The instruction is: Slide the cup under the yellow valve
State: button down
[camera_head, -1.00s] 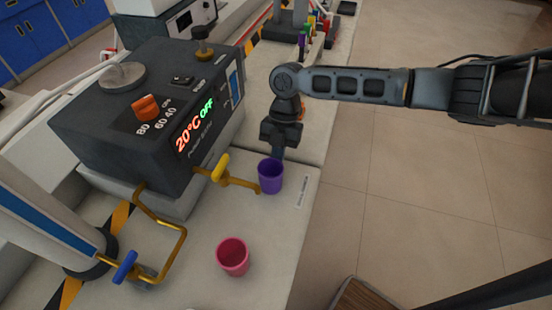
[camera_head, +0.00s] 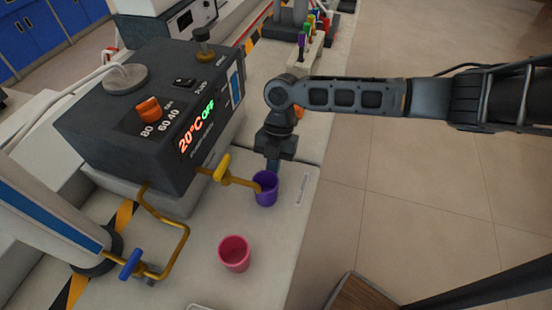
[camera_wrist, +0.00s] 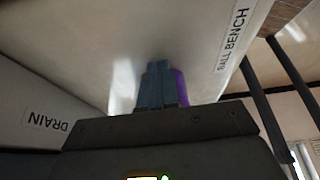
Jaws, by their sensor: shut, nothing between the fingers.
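The purple cup (camera_head: 265,190) stands upright on the bench. The spout of the yellow valve (camera_head: 222,168) ends at the cup's left rim and appears to reach over its opening. My gripper (camera_head: 273,166) is shut and empty, fingers down, right behind the cup on its far side. It looks to be against the cup's wall, though contact is hard to tell. In the wrist view the shut fingers (camera_wrist: 157,85) hide most of the cup; a purple strip (camera_wrist: 182,88) shows to their right.
A pink cup (camera_head: 235,254) stands nearer on the bench. The blue valve (camera_head: 130,264) and its bent pipe are at lower left. The dark heater box (camera_head: 150,120) stands left of my gripper. The bench's right edge runs close beside the purple cup.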

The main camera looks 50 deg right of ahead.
aim_at(269, 175)
jog(key=shift+s+a, duration=0.35)
jog(key=shift+a, duration=0.55)
jog(key=shift+s+a, duration=0.3)
jog(key=shift+a, duration=0.55)
jog(key=shift+d, duration=0.1)
jog(key=shift+w+d, duration=0.1)
jog(key=shift+w+d, duration=0.2)
jog(key=shift+d, duration=0.3)
jog(key=shift+w+d, duration=0.15)
jog(key=shift+d, duration=0.35)
jog(key=shift+r, duration=0.1)
notch_tip(269, 175, up, 8)
dwell(0.3)
